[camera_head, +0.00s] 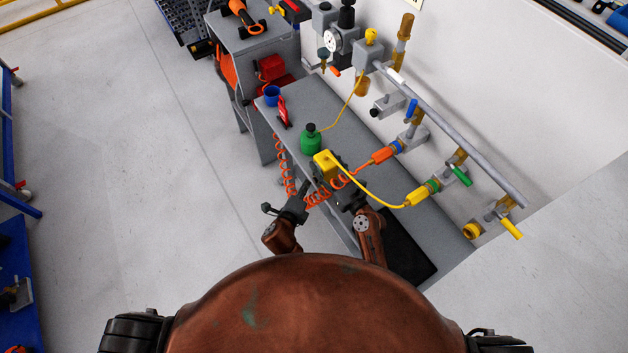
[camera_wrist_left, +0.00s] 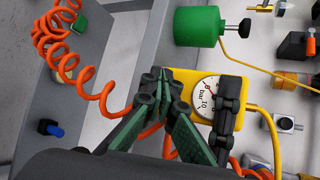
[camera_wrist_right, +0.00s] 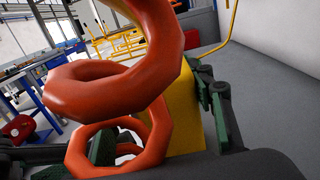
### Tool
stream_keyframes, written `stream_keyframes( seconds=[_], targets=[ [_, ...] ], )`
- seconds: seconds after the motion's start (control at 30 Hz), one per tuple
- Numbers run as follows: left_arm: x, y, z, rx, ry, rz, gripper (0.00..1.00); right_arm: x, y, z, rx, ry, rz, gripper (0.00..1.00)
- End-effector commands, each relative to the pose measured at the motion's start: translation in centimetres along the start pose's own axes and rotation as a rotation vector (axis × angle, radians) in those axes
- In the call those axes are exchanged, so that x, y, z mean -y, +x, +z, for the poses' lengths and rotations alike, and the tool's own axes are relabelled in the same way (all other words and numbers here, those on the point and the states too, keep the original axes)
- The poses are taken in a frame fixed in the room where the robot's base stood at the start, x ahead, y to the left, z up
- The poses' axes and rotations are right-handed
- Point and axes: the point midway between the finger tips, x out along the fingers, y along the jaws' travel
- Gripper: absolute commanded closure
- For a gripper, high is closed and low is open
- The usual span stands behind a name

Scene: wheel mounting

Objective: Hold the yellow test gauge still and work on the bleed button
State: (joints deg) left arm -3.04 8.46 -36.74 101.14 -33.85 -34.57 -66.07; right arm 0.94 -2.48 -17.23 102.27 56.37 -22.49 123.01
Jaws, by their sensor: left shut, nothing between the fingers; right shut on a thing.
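The yellow test gauge (camera_head: 324,163) is a small box above the grey bench. In the left wrist view its body (camera_wrist_left: 190,76) carries a white dial (camera_wrist_left: 207,92) marked "bar". My right gripper (camera_wrist_right: 180,105) is shut on the gauge; a dark finger crosses the dial's right side in the left wrist view. My left gripper (camera_wrist_left: 163,82) is shut and empty, its fingertips at the gauge's left edge in that view. I cannot tell whether they touch it. I cannot make out the bleed button; the fingers cover part of the gauge.
An orange coiled hose (camera_wrist_right: 105,90) hangs close to the gauge and both grippers. A yellow hose (camera_head: 370,198) runs from the gauge to a wall valve. Wall piping (camera_head: 455,145) lies right.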

Motion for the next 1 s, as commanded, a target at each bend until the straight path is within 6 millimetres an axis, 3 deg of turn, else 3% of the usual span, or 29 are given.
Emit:
stream_keyframes(
  seconds=[0.6, 1.0],
  targets=[
    [-2.5, -3.3, 2.5, 0.001, 0.001, 0.001, 1.00, 0.2, -0.1, -0.1, -0.001, -0.003, -0.003, 0.86],
    [-2.6, -3.5, 2.6, 0.001, 0.000, 0.001, 1.00, 0.1, 0.0, -0.1, -0.001, -0.003, -0.002, 0.86]
  ],
)
